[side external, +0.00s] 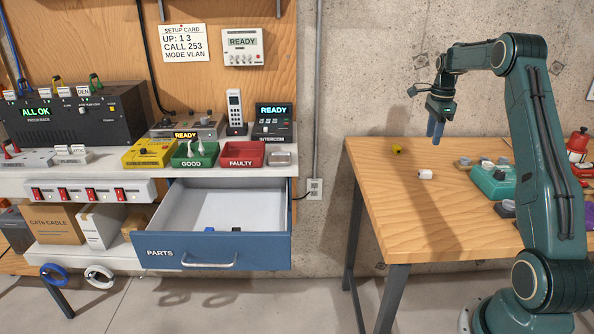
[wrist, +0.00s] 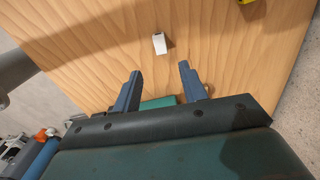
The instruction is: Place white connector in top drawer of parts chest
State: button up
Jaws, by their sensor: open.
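The white connector (side external: 425,174) lies on the wooden table on the right in the side view. In the wrist view the white connector (wrist: 159,43) lies on the wood, ahead of the space between my fingers and apart from them. My gripper (side external: 436,131) is open and empty, pointing down above the table. Its two fingers also show in the wrist view (wrist: 159,82). The top drawer (side external: 212,249) of the parts chest, blue-fronted and marked PARTS, is pulled out. A small blue piece and a dark piece lie inside it near the front.
The wooden table (side external: 400,222) also holds a yellow piece (side external: 397,149), a teal device (side external: 492,180) and several small parts at right. Green GOOD (side external: 194,154) and red FAULTY (side external: 241,154) trays stand on the shelf above the drawer. A floor gap separates table and chest.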

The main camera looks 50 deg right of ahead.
jog(key=shift+r, duration=0.6)
